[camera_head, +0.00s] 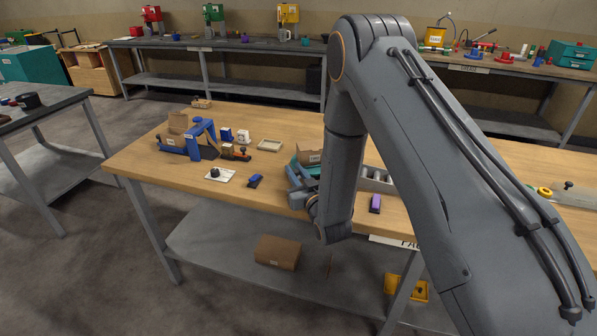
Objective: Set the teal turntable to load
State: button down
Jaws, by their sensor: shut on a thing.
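The teal turntable (294,162) is on the wooden bench, just left of my forearm. My arm hides the turntable's right side. Any load marking on it cannot be made out.
A blue tape frame (203,135), small boxes (243,136), a white plate with a black knob (218,175) and a dark blue block (255,181) stand to the left. A purple block (375,203) and a grey roller tray (376,178) are right of my arm. The bench's front left is clear.

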jog(key=shift+a, duration=0.1)
jog(key=c, duration=1.6)
grip_release()
jog(key=shift+c, duration=0.2)
jog(key=shift+b+v, duration=1.15)
jog(key=shift+v, duration=2.8)
